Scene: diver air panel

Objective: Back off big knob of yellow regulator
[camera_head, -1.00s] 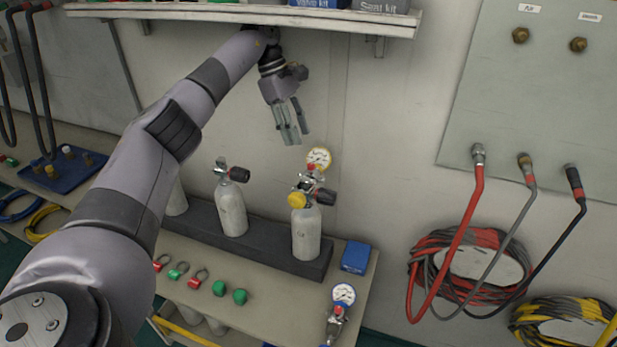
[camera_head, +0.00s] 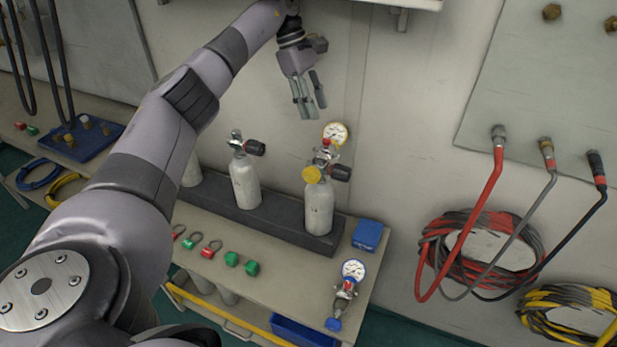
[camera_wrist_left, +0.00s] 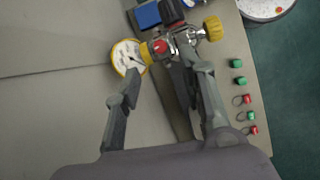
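The yellow regulator sits on the valve of the right-hand grey cylinder (camera_head: 319,208). Its big yellow knob (camera_head: 312,174) faces the front, and its yellow-rimmed gauge (camera_head: 336,133) stands behind, near the wall. In the left wrist view the gauge (camera_wrist_left: 127,57) is between and beyond the fingertips on the left, and the yellow knob (camera_wrist_left: 212,28) is at upper right, past the right finger. A small red knob (camera_wrist_left: 159,46) shows between them. My right gripper is out of view.
A second cylinder (camera_head: 245,183) stands left in the same dark rack (camera_head: 277,225). A blue box (camera_head: 368,235) and a blue-rimmed gauge regulator (camera_head: 350,280) lie at the bench's right. Red and green caps are in front. A shelf (camera_head: 410,3) overhangs the gripper.

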